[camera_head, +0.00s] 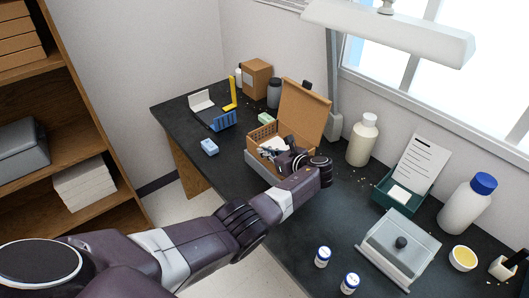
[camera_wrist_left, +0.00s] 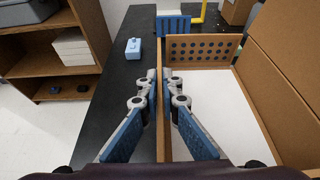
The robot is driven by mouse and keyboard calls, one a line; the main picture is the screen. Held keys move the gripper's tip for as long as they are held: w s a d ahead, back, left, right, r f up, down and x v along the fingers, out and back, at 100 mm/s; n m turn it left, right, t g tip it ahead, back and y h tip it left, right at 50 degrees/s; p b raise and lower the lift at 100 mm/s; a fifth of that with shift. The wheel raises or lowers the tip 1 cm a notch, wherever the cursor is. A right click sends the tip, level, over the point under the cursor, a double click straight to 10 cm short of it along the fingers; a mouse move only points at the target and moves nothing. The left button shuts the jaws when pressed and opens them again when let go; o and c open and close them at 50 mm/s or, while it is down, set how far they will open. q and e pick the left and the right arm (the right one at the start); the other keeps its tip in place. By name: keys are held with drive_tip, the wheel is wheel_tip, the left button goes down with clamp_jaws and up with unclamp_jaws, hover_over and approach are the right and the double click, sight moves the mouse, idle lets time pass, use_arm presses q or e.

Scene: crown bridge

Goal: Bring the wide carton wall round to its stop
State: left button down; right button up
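The brown carton stands open on the dark bench. Its wide wall (camera_head: 304,110) stands up, leaning back over the far side; it also shows at the right of the left wrist view (camera_wrist_left: 282,50). A perforated end wall (camera_wrist_left: 205,50) and a white floor (camera_wrist_left: 222,105) show inside. My left gripper (camera_head: 285,152) is over the carton's near side. In the left wrist view its fingers (camera_wrist_left: 161,85) lie on both sides of the thin near wall (camera_wrist_left: 162,135), tips close against it. In the head view the gripper hides part of the carton. My right gripper is not in view.
A light blue block (camera_head: 209,147) and a blue rack (camera_head: 222,121) lie left of the carton. A cream bottle (camera_head: 362,140) and a lamp post (camera_head: 334,90) stand close behind on the right. A glass-lidded box (camera_head: 398,247) and two small jars stand at the front.

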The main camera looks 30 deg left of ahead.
use_arm(q)
drive_tip(key=c, duration=2.2)
unclamp_jaws()
drive_tip(key=shift+o, duration=0.2)
drive_tip(key=shift+d, duration=0.1)
drive_tip(key=v, duration=1.2)
drive_tip(key=shift+f, duration=0.1)
